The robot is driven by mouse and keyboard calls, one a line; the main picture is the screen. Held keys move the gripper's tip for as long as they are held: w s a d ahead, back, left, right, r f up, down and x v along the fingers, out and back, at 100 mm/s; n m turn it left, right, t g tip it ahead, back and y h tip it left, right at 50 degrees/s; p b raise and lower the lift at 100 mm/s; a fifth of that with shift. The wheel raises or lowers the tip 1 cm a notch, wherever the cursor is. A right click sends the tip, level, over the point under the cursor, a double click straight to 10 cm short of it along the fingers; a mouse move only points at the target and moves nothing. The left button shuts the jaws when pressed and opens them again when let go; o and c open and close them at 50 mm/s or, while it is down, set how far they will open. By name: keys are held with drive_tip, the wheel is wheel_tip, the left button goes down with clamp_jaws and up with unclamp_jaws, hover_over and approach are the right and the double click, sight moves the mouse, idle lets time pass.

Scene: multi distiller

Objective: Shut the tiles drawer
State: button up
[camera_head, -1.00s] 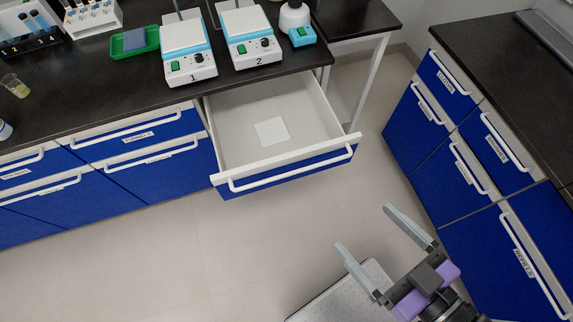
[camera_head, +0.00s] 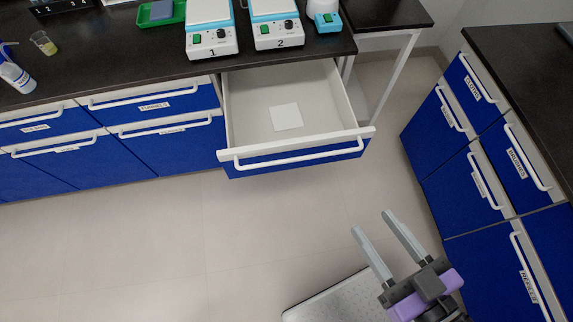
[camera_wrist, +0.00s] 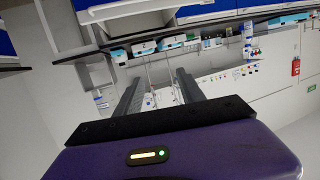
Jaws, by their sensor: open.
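An open drawer (camera_head: 240,154) with a blue front and a long white bar handle (camera_head: 300,156) sticks out from under the dark bench. It holds one flat white square tile (camera_head: 286,117). No label is readable on its front. My gripper (camera_head: 371,222) is open and empty, in front of and to the right of the drawer in the head view, apart from it. Its two grey fingers point toward the bench side. In the wrist view both fingers (camera_wrist: 157,84) show with nothing between them.
Closed blue drawers (camera_head: 160,135) flank the open one on the left. Another blue cabinet (camera_head: 470,180) stands on the right. Two numbered hotplate devices (camera_head: 212,40) stand on the bench above the drawer. The pale floor (camera_head: 180,240) in front is clear.

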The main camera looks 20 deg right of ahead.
drive_tip(key=w+a+f+m+b, duration=0.1)
drive_tip(key=w+f+b, duration=0.1)
drive_tip(key=f, duration=0.1)
drive_tip(key=w+a+f+m+t+b, duration=0.1)
drive_tip(key=w+a+f+b, duration=0.1)
drive_tip(key=f, duration=0.2)
drive_tip(key=w+a+f+m+t+b, duration=0.1)
drive_tip(key=w+f+b, duration=0.1)
drive_tip(key=f+b, duration=0.1)
drive_tip(key=shift+w+a+f+m+y, duration=0.3)
drive_tip(key=shift+w+f, duration=0.1)
drive_tip(key=shift+f, duration=0.25)
clamp_jaws()
drive_tip(key=w+a+f+m+t+h+b, duration=0.2)
drive_tip(key=w+a+f+m+b, duration=0.3)
drive_tip(key=w+f+m+b, duration=0.55)
drive_tip(key=m+g+h+p, duration=0.2)
drive_tip(key=m+h+p, duration=0.1)
drive_tip(key=m, duration=0.4)
hover_over(281, 169)
drive_tip(key=v, duration=0.3)
wheel_tip(281, 169, down, 9)
drive_tip(key=shift+a+r, duration=0.2)
drive_tip(key=shift+w, duration=0.1)
